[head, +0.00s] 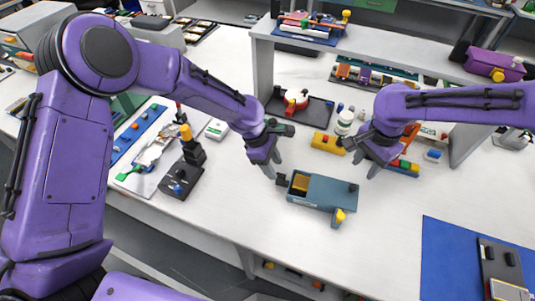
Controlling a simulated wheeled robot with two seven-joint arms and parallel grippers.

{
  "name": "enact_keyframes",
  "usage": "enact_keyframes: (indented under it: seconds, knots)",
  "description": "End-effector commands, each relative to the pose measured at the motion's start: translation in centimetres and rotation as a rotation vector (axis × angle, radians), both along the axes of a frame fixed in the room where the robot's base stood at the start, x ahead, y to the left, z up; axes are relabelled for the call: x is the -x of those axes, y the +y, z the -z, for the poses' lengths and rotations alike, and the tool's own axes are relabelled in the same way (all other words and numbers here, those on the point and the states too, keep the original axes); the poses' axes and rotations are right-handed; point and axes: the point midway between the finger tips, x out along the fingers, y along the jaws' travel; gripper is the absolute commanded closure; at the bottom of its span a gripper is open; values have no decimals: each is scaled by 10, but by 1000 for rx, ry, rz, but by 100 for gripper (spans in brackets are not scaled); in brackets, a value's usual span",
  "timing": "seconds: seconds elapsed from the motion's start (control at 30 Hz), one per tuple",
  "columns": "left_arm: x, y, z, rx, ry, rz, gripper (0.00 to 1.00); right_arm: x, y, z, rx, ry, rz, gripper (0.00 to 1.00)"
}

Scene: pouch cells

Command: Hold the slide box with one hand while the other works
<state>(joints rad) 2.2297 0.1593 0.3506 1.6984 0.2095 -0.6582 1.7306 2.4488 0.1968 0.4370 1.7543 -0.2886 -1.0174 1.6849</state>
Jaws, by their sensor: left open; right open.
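The slide box (332,193) is a blue-grey box on the white table. Its left part shows an open tan compartment, and a yellow piece sticks out at its lower right. My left gripper (276,173) is open and empty, just above and left of the box, near a small dark block (282,181) at its left end. My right gripper (364,169) is open and empty, above and behind the right part of the box. Whether either gripper touches the box cannot be told from this view.
Yellow blocks (327,143) and a white jar (345,121) stand behind the box. A dark device with a yellow top (186,150) stands at left. A blue mat (450,262) lies at front right. The table in front of the box is clear.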

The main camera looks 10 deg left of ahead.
Motion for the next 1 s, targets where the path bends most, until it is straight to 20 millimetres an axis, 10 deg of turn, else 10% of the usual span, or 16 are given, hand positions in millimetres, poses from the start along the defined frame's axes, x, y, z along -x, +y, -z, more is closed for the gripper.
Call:
enact_keyframes:
  seconds: [0.3,0.6,0.77,1.0]
  knots:
    - [2,-19,47,0,2,0,51,0,0,0,0,0,0,57]
    - [2,-21,50,0,1,0,51,0,0,0,0,0,0,57]
    - [2,-21,50,0,1,0,100,0,0,0,0,0,0,57]
    - [2,-21,50,0,1,0,100,0,0,0,0,0,0,57]
